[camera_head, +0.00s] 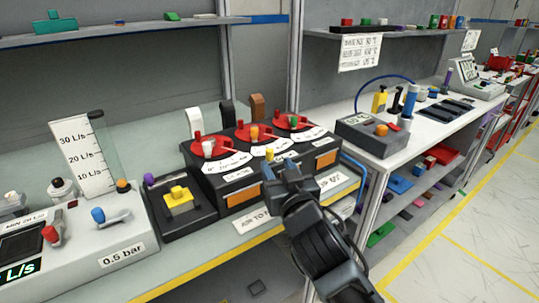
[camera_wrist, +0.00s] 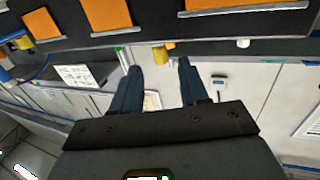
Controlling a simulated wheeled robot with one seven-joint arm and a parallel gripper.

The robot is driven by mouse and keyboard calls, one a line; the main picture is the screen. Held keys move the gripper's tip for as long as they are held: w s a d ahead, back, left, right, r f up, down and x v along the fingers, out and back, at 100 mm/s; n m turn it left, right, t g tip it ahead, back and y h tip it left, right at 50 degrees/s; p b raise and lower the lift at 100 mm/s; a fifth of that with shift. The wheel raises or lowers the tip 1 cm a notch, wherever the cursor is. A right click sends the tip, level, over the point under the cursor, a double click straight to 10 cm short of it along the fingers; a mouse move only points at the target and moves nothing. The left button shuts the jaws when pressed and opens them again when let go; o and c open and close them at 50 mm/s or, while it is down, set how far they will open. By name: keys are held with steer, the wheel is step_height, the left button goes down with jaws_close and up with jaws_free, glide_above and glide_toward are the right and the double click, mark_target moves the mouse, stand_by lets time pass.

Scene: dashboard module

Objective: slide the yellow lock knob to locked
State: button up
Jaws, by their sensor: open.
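My gripper (camera_head: 279,176) is in front of the dark three-dial module (camera_head: 229,184), near its middle section. In the wrist view, my gripper (camera_wrist: 158,67) is open, with its two dark fingers apart. A small yellow knob (camera_wrist: 160,56) shows in the gap between the fingertips, by the edge of the dark module. In the head view, a small yellow piece (camera_head: 269,155) shows just above my gripper, and seems to be this knob. I cannot tell whether a finger touches it. My wrist hides the area around it, and its lock marking is not readable.
A black box with a yellow block (camera_head: 179,194) and a purple knob stands left of the module. Red dials with levers (camera_head: 208,147) top the module. A blue tube (camera_head: 355,170) runs at its right end. The grey flow unit (camera_head: 100,230) is at far left.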

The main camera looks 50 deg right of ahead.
mark_target(271, 156)
steer(key=p+x, duration=0.1)
steer(key=x, duration=0.4)
steer(key=shift+r, duration=0.1)
steer(key=shift+p+x, duration=0.3)
steer(key=shift+x, duration=0.55)
steer(key=shift+c, duration=0.2)
jaws_close()
